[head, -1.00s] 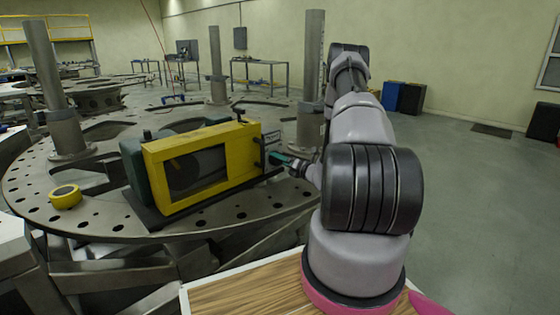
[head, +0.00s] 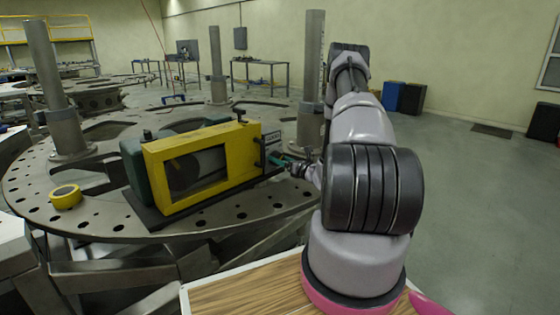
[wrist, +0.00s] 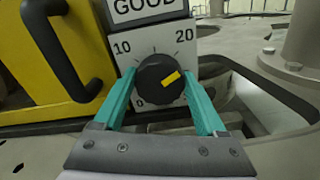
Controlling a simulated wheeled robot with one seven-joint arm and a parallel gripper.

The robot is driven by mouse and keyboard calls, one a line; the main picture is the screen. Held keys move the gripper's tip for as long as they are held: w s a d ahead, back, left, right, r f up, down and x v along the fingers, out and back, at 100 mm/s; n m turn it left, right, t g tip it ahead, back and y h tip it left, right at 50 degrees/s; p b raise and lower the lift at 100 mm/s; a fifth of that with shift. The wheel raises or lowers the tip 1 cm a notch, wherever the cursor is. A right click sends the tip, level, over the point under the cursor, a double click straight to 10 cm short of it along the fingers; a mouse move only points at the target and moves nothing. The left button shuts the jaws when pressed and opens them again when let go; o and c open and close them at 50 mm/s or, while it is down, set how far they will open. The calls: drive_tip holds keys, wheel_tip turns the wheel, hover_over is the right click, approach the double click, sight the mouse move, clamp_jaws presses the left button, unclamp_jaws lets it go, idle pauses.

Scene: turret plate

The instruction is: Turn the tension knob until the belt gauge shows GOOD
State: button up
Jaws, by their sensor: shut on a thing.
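The black tension knob (wrist: 160,79) has a yellow mark that points right and slightly up. It sits on a white dial plate (wrist: 131,48) marked 0, 10 and 20; the mark is below the 20. Above it, a panel reads GOOD (wrist: 143,5), its top cut off by the frame. My gripper (wrist: 162,95) has a teal finger on each side of the knob and is shut on it. In the head view my gripper (head: 283,160) is at the right end of the yellow-framed machine (head: 215,140); the knob is hidden there.
A black handle (wrist: 65,50) stands left of the knob. The machine sits on a round grey turret plate (head: 100,215) with holes and upright posts (head: 215,65). A yellow tape roll (head: 66,197) lies at the left. The floor at the right is open.

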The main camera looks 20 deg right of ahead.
drive_tip(key=shift+n, duration=1.6)
drive_tip(key=o, duration=1.3)
drive_tip(key=v, duration=1.1)
drive_tip(key=shift+a+r, duration=0.1)
